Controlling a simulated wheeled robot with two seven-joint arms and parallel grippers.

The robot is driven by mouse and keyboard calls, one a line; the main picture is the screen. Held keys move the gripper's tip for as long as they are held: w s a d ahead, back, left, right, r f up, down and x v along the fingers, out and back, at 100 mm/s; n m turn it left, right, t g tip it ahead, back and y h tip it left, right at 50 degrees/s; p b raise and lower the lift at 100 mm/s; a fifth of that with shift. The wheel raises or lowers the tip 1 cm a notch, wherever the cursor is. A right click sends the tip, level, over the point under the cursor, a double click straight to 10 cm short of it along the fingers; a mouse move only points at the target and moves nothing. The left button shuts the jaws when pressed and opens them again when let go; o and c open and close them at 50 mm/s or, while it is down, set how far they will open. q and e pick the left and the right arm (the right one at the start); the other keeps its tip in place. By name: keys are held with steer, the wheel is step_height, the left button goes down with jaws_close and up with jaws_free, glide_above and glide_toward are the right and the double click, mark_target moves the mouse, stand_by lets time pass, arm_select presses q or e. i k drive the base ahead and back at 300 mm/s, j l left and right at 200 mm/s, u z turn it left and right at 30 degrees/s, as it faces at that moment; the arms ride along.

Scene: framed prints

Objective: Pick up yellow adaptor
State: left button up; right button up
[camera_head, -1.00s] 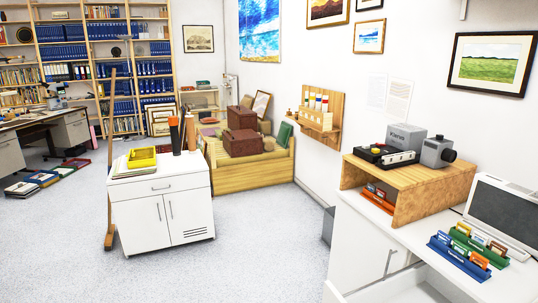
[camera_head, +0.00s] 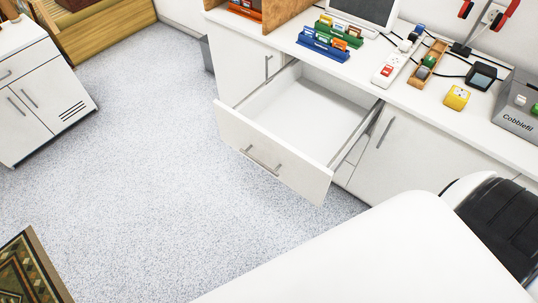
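The yellow adaptor (camera_head: 457,97) is a small yellow block with a pale top face. It sits on the white counter (camera_head: 405,95) at the right of the head view, between a black square device and the counter's front edge. Nothing touches it that I can see. Neither of my grippers is in view.
A white drawer (camera_head: 290,125) stands pulled open and empty below the counter. A power strip (camera_head: 392,68), a wooden tray with plugs (camera_head: 428,64), a black device (camera_head: 482,76) and a grey box (camera_head: 517,108) surround the adaptor. A white surface (camera_head: 390,255) fills the lower right.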

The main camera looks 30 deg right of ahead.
mark_target(456, 99)
steer(key=z, duration=2.25)
steer(key=i+l, duration=0.15)
steer(key=i, duration=0.1)
